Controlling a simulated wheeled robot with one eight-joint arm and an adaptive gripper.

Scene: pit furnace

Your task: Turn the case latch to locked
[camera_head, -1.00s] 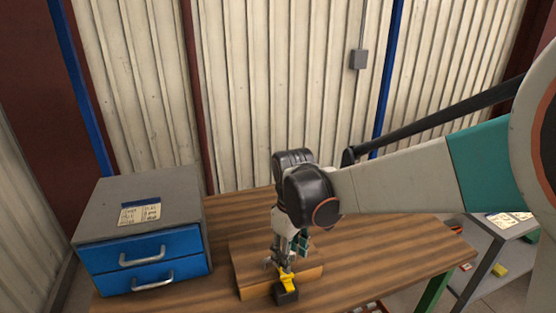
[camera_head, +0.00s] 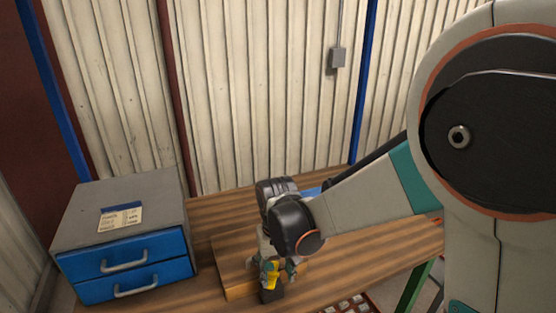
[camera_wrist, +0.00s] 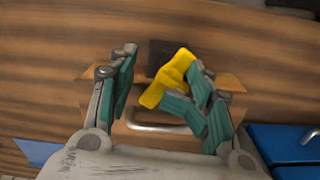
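The wooden case (camera_head: 234,272) lies on the table, and its front edge also shows in the wrist view (camera_wrist: 229,84). The yellow latch (camera_wrist: 170,76) sits by a dark block (camera_wrist: 158,52) on the case edge and lies diagonally in the wrist view. In the head view the latch (camera_head: 270,274) is partly covered by my gripper (camera_head: 272,266). In the wrist view my gripper (camera_wrist: 165,82) has its fingers apart on either side of the latch. The right finger is against or very near the latch; the left finger is clear of it. I cannot tell the latch's locked position.
A grey cabinet with blue drawers (camera_head: 123,262) stands left of the case. A curved metal handle (camera_wrist: 157,128) shows below the latch in the wrist view. A tray (camera_head: 350,304) sits at the bottom edge. The table (camera_head: 385,252) is clear to the right.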

